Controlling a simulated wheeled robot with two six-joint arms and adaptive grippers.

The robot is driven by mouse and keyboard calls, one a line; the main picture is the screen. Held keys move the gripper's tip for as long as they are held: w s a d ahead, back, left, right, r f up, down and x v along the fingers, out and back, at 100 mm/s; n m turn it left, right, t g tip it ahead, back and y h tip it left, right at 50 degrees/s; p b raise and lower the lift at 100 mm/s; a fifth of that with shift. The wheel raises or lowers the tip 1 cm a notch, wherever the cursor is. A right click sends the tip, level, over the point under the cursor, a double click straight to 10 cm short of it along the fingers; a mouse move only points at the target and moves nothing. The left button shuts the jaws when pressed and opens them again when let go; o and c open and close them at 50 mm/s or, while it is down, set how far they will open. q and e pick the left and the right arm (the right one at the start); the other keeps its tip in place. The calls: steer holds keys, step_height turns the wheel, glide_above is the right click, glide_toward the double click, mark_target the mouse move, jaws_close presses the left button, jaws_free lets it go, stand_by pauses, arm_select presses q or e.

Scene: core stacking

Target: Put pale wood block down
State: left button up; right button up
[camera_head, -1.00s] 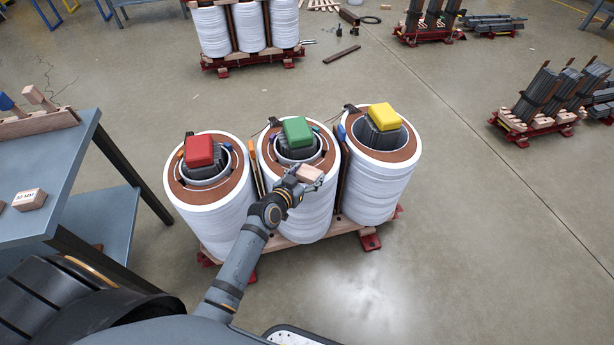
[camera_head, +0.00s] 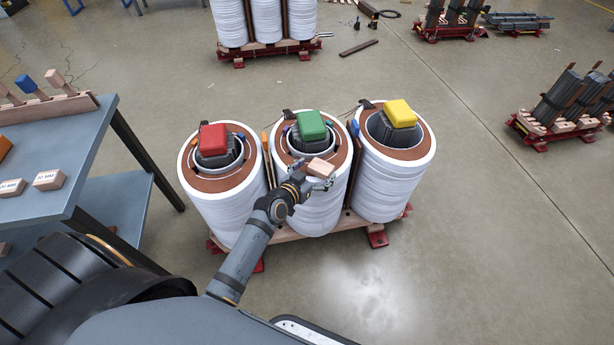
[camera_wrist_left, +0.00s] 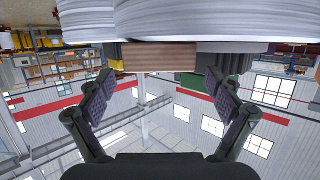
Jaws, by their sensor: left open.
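The pale wood block (camera_head: 320,168) is at the front edge of the brown top of the middle white coil (camera_head: 315,205), in front of the green block (camera_head: 311,125). My left gripper (camera_head: 318,178) is at that block, with its fingers spread. In the left wrist view, the block (camera_wrist_left: 147,57) shows just beyond and between the open fingertips (camera_wrist_left: 160,80), with a gap on each side, against the coil's underlying edge. The exact contact under the block is hidden. My right gripper is not in view.
A red block (camera_head: 213,139) tops the left coil and a yellow block (camera_head: 400,113) tops the right one. A blue-grey table (camera_head: 75,165) with small wood blocks (camera_head: 48,180) stands at left.

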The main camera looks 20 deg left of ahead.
arm_select(q)
steer(key=p+v, duration=0.1)
steer(key=v, duration=0.9)
steer(key=shift+s+r, duration=0.2)
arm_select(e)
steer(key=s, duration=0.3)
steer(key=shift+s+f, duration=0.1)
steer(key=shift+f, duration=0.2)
arm_select(q)
steer(key=shift+f+p, duration=0.1)
steer(key=shift+p, duration=0.2)
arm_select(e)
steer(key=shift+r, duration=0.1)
